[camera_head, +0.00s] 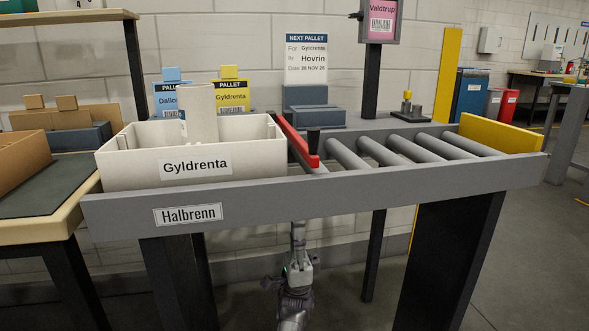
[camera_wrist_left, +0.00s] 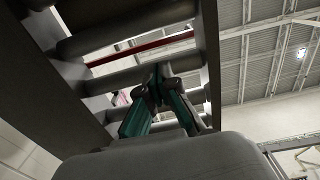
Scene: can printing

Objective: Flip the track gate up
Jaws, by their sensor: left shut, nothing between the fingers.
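The track gate (camera_head: 296,139) is a red bar lying across the grey roller track (camera_head: 340,186), just right of the white crate. A short black piece (camera_head: 314,141) stands at its near end. My left gripper (camera_head: 298,226) is below the track's front rail, pointing up, its tips close under the rail in the head view. In the left wrist view the shut gripper (camera_wrist_left: 157,72) points up at the underside of the rollers, and the red bar (camera_wrist_left: 138,48) shows between two rollers beyond the tips. The gripper is empty. I cannot tell whether it touches a roller. My right gripper is not in view.
A white crate (camera_head: 122,172) labelled Gyldrenta stands on the track's left part, holding a pale cylinder (camera_head: 201,112). Bare rollers (camera_head: 390,151) run right to a yellow end stop (camera_head: 500,134). Dark legs (camera_head: 447,255) stand either side of my arm.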

